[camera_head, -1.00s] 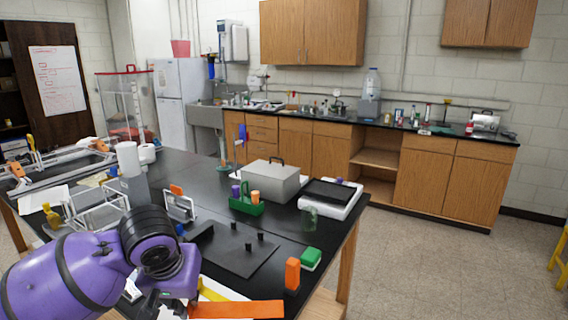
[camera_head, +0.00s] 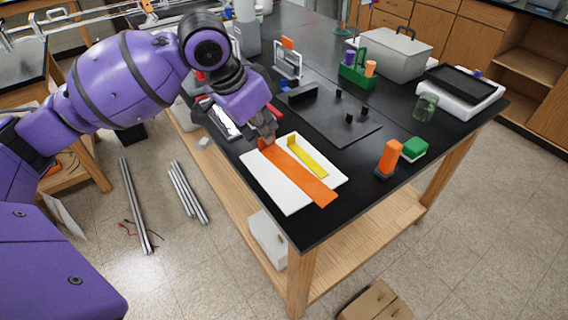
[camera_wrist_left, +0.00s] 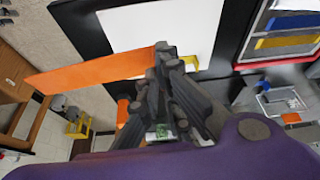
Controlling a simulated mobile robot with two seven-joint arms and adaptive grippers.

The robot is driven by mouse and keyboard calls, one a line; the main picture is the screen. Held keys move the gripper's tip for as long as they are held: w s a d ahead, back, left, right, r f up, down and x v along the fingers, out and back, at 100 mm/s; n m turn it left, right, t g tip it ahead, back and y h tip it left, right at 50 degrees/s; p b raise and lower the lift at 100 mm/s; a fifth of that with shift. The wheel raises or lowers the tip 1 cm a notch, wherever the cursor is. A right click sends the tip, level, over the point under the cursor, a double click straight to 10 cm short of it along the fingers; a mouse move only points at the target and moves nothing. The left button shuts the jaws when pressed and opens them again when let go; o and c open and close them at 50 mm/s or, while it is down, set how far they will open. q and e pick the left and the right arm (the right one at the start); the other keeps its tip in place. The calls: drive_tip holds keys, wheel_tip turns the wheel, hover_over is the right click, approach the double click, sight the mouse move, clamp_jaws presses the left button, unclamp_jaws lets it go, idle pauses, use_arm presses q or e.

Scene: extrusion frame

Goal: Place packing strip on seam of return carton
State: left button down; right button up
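The packing strip appears to be the long flat orange strip (camera_head: 300,174), lying over a white tray (camera_head: 286,204) at the near corner of the black table. My left gripper (camera_head: 266,139) is at the strip's far left end. In the left wrist view, its fingers (camera_wrist_left: 168,62) are closed together on the end of the orange strip (camera_wrist_left: 95,68), which stretches away to the left. The return carton appears to be the brown cardboard box (camera_head: 372,302) on the floor, with a seam along its top; its lower part is cut off. My right gripper is not in view.
A yellow strip (camera_head: 308,160) lies in the white tray. An orange block (camera_head: 389,156) and a green block (camera_head: 414,148) stand near the table edge. A table leg (camera_head: 301,282) and lower shelf (camera_head: 370,237) are beside the carton. Metal bars (camera_head: 136,205) lie on the floor.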

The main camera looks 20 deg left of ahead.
use_arm(q)
drive_tip(key=shift+d+r+m, duration=0.15)
drive_tip(key=shift+d+m, duration=0.05)
drive_tip(key=shift+m, duration=0.1)
drive_tip(key=shift+w+a, duration=0.1)
drive_tip(key=shift+w, duration=0.2)
drive_tip(key=w+a+f, duration=0.1)
drive_tip(key=w+f, duration=0.2)
drive_tip(key=w, duration=0.1)
drive_tip(key=w+a+f+b, duration=0.1)
drive_tip(key=w+f, duration=0.2)
drive_tip(key=w, duration=0.1)
drive_tip(key=w+a+f, duration=0.1)
drive_tip(key=w+f, duration=0.2)
drive_tip(key=w, duration=0.1)
drive_tip(key=shift+w+a+f, duration=0.1)
drive_tip(key=shift+a+f, duration=0.05)
drive_tip(key=shift+a, duration=0.25)
drive_tip(key=shift+w+f, duration=0.15)
drive_tip(key=shift+f, duration=0.05)
wheel_tip(320, 180, down, 3)
drive_tip(key=shift+w+a+f+b, duration=0.1)
drive_tip(key=shift+w+f+b, duration=0.1)
drive_tip(key=shift+b, duration=0.1)
drive_tip(key=shift+s, duration=0.1)
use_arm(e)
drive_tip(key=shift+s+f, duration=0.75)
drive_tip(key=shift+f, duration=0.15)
